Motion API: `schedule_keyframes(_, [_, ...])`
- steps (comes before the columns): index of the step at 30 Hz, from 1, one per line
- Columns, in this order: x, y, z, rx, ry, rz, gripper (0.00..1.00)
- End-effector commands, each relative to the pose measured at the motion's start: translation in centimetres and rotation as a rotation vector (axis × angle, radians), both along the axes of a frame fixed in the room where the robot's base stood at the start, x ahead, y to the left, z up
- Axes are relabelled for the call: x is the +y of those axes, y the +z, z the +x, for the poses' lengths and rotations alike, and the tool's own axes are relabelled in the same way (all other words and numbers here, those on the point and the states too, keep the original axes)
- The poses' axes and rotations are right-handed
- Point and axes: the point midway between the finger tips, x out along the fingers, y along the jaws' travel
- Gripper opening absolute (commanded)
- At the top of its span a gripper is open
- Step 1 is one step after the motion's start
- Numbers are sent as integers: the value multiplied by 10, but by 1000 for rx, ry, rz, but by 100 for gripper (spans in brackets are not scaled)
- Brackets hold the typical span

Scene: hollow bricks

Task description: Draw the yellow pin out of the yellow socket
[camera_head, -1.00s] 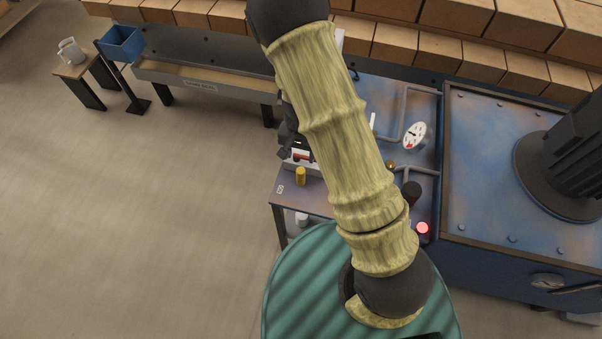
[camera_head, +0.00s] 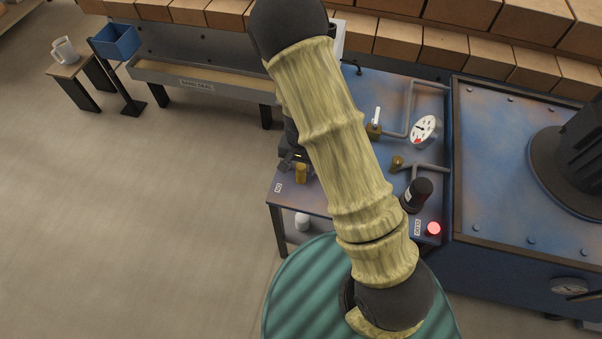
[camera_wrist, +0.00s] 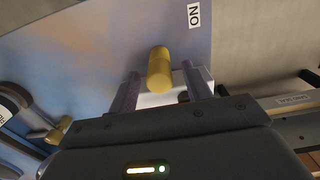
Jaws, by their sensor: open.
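The yellow pin (camera_wrist: 159,68) is a short upright cylinder at the front edge of the blue bench. In the wrist view it shows between the two finger ends of my open gripper (camera_wrist: 160,76), with a gap on each side. The head view also shows the pin (camera_head: 300,174), just in front of my gripper (camera_head: 290,163), which is largely hidden behind my arm. A pale block shows behind the pin between the fingers. I cannot make out the yellow socket or how deep the pin sits.
The bench (camera_head: 384,87) carries pipes, brass valves (camera_head: 397,163), a white dial gauge (camera_head: 424,130), a black knob (camera_head: 416,194) and a lit red button (camera_head: 433,229).

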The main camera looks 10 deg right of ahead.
Motion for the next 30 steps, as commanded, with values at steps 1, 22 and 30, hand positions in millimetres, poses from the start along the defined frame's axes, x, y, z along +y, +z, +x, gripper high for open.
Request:
schedule_keyframes(1, [0, -2, 0, 0, 0, 0, 49])
schedule_keyframes(22, [0, -2, 0, 0, 1, 0, 41])
schedule_keyframes(30, [0, -2, 0, 0, 0, 0, 4])
